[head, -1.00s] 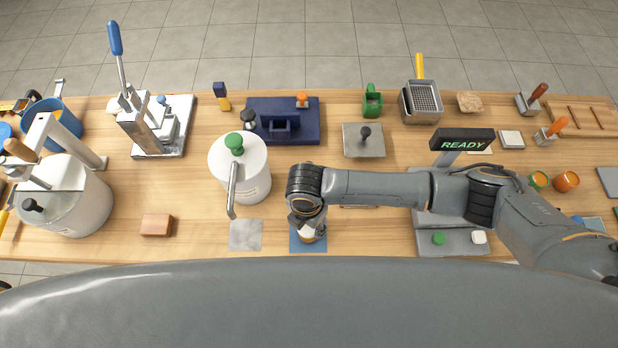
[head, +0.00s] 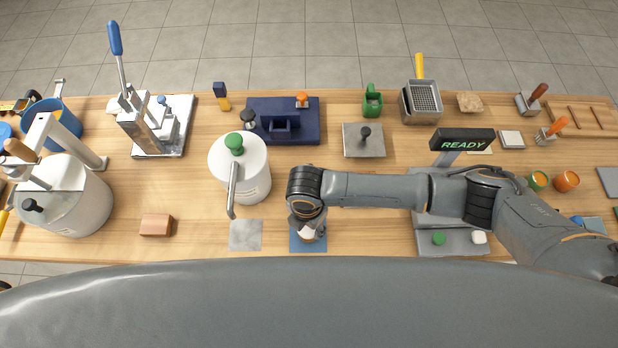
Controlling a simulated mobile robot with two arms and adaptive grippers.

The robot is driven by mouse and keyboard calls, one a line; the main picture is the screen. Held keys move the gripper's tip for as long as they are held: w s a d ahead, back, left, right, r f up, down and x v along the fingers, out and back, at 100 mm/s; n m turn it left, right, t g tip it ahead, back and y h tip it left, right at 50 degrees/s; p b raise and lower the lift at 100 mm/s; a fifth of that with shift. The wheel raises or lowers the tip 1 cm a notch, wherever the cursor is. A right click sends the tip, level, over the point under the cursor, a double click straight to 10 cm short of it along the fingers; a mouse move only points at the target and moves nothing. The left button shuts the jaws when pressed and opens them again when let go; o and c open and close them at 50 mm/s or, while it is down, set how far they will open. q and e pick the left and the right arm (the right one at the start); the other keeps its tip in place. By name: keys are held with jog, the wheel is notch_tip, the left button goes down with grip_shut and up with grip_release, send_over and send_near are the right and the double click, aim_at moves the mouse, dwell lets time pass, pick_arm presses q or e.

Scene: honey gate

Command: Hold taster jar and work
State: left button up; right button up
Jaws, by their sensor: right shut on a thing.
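My right gripper (head: 308,230) points down over a blue mat (head: 308,246) near the table's front edge. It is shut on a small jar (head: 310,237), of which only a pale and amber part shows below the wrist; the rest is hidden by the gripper. I cannot tell whether the jar touches the mat. My left gripper is not in view.
A white tank with a green knob and a spout (head: 240,168) stands left of my right gripper, with a grey mat (head: 245,236) in front. A scale reading READY (head: 463,140) stands to the right. A brown block (head: 156,224) lies at the left front.

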jog(key=shift+f, duration=0.1)
dwell(0.3)
jog(key=o, duration=1.7)
jog(key=shift+c, duration=0.2)
jog(key=shift+o, duration=0.4)
